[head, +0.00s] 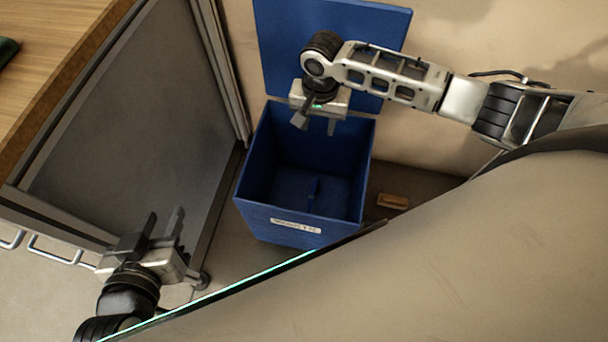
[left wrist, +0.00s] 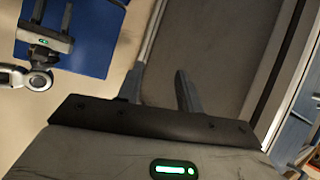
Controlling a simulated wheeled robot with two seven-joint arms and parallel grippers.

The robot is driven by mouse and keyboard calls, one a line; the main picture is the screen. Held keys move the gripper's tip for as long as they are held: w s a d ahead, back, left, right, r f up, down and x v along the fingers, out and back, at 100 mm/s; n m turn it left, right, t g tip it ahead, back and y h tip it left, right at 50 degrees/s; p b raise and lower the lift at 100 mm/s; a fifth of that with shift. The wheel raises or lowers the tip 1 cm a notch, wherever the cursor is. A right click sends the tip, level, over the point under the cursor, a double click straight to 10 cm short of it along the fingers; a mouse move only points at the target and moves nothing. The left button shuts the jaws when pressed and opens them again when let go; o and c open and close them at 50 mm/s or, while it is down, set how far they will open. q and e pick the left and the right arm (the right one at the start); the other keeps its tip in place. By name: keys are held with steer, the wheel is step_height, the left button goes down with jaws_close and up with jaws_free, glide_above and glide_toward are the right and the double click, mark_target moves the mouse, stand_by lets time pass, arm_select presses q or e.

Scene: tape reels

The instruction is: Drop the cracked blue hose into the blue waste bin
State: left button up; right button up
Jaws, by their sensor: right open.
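The blue waste bin (head: 249,185) stands on the floor with its lid (head: 275,40) raised against the wall and a white label on its front. A thin blue piece (head: 314,189) stands out inside it near the bottom; it could be the cracked blue hose, but I cannot tell. No hose shows elsewhere. My right gripper (head: 316,121) is open and empty over the bin's back rim. My left gripper (head: 158,228) is at the lower left, its fingers apart with nothing between them; they also show in the left wrist view (left wrist: 158,90).
A grey-panelled bench (head: 125,120) with a wooden top (head: 60,50) stands left of the bin. A small brown block (head: 393,201) lies on the floor right of the bin. A wall is close behind the bin. Metal handles (head: 55,250) show at the lower left.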

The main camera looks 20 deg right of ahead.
arm_select(q)
steer(key=r+p, duration=0.3)
steer(key=p, duration=0.1)
steer(key=shift+a, duration=0.25)
arm_select(e)
step_height(320, 180, up, 16)
steer(key=shift+f, duration=0.1)
